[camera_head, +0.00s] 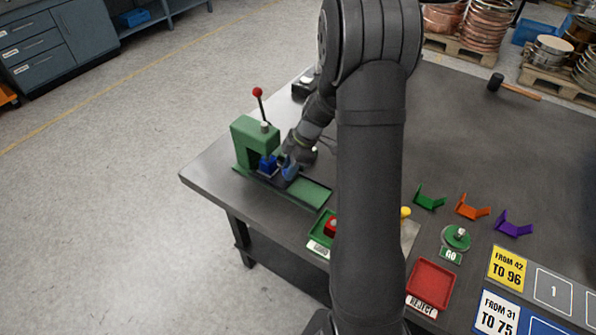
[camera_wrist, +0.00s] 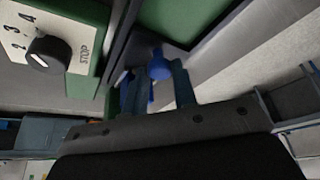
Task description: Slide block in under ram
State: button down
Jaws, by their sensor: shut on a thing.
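The green press (camera_head: 248,140) stands at the table's left edge, with a red-balled lever on top and a green track running out toward the front right. The blue block (camera_head: 268,165) is low in the press's opening; how far it sits under the ram I cannot tell. My gripper (camera_head: 284,164) reaches in from the right, low over the track. In the wrist view my gripper (camera_wrist: 158,84) is shut on the blue block's rounded knob (camera_wrist: 158,66), between its two blue-grey fingers. The lower part of the block is mostly hidden there.
A dial box (camera_wrist: 45,52) with numbers and STOP is close by in the wrist view. A green tray (camera_head: 322,229) with a red block lies past the track's front end. A red reject tray (camera_head: 432,287) and coloured brackets (camera_head: 471,207) lie to the right.

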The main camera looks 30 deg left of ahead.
jog(key=shift+a+r, duration=0.1)
jog(key=shift+a, duration=0.15)
jog(key=c, duration=1.2)
grip_release()
jog(key=v, duration=1.7)
jog(key=shift+d+r, duration=0.1)
jog(key=shift+d, duration=0.15)
jog(key=x, duration=1.7)
jog(key=shift+a+f, duration=0.15)
jog(key=shift+f, duration=0.1)
jog(key=shift+d, duration=0.2)
jog(key=shift+r, duration=0.1)
